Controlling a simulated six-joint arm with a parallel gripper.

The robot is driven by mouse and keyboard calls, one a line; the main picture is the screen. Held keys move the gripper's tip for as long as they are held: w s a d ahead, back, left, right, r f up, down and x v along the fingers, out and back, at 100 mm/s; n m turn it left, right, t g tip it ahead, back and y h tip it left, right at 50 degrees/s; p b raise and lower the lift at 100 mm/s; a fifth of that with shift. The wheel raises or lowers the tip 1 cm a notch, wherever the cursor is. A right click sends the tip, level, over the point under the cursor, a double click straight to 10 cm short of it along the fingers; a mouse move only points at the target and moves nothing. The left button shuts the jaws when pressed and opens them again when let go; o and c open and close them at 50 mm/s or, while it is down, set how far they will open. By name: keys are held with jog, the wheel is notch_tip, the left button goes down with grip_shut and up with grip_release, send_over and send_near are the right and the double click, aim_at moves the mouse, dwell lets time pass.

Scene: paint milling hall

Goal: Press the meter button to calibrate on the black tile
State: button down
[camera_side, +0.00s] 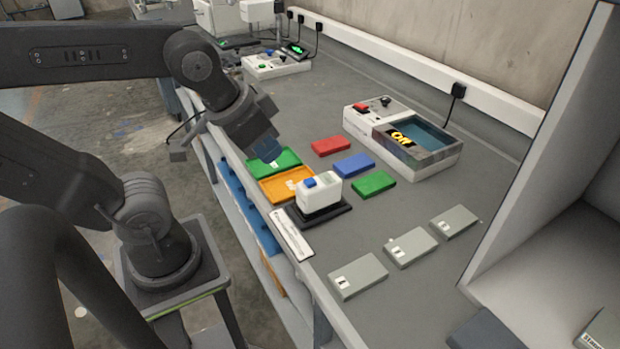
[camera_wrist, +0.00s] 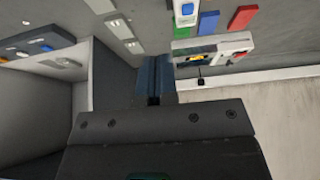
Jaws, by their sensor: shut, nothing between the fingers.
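The meter (camera_side: 318,193) is a small white block with a blue button (camera_side: 310,182) on top. It stands upright on the black tile (camera_side: 342,212) near the front edge of the bench. The meter also shows at the top of the wrist view (camera_wrist: 186,14). My gripper (camera_side: 266,150) is shut and empty, with dark blue fingers. In the side view it appears above and behind the meter, over the green tray, apart from the button. In the wrist view the closed fingers (camera_wrist: 154,82) point away from the meter.
Green (camera_side: 275,162) and orange (camera_side: 288,184) trays lie beside the meter. Red (camera_side: 330,146), blue (camera_side: 354,165) and green (camera_side: 373,185) panels lie behind it. A white machine (camera_side: 420,165) stands farther back. Grey panels (camera_side: 358,276) and a booth (camera_side: 545,170) are at right.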

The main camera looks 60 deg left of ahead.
dwell(0.4)
jog(key=w+a+r+m+t+y, duration=0.1)
jog(key=w+a+r+m+t, duration=0.25)
jog(key=w+m, duration=0.4)
jog(key=w+a+r+m+t+y, duration=0.1)
jog(key=w+a+r+m+t, duration=0.25)
jog(key=w+m+t, duration=0.35)
jog(key=m+g+h, duration=0.9)
jog(key=m+g, duration=0.1)
jog(key=m, duration=1.2)
send_over(309, 178)
notch_tip(309, 178, down, 9)
jog(key=shift+r, duration=0.2)
jog(key=shift+f, duration=4.4)
